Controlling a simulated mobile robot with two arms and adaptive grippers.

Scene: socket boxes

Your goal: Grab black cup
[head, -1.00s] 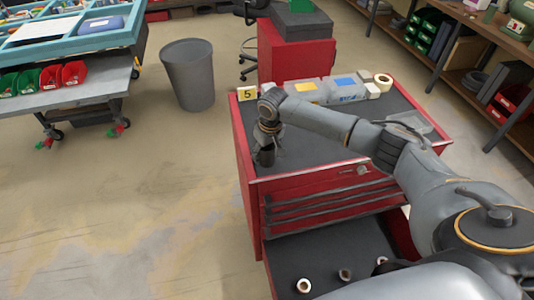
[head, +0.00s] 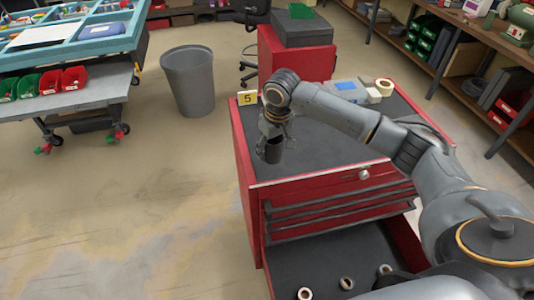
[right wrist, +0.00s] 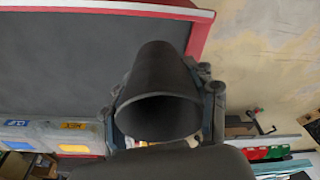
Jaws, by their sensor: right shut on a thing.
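The black cup (head: 274,152) is in my right gripper (head: 272,132), over the front left part of the red cabinet's dark top (head: 320,140). In the right wrist view the cup (right wrist: 158,88) sits between the two fingers (right wrist: 160,112), one on each side, with its round open end facing the camera. The right gripper is shut on the cup. The cup seems to be raised off the top, but the gap under it is hard to see. My left gripper is not in view.
A yellow sign marked 5 (head: 247,97) stands at the cabinet's back left corner. Clear boxes (head: 348,88) and a tape roll (head: 384,86) lie along the back. An open drawer (head: 325,262) below holds several small rings. A grey bin (head: 190,80) stands left on open floor.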

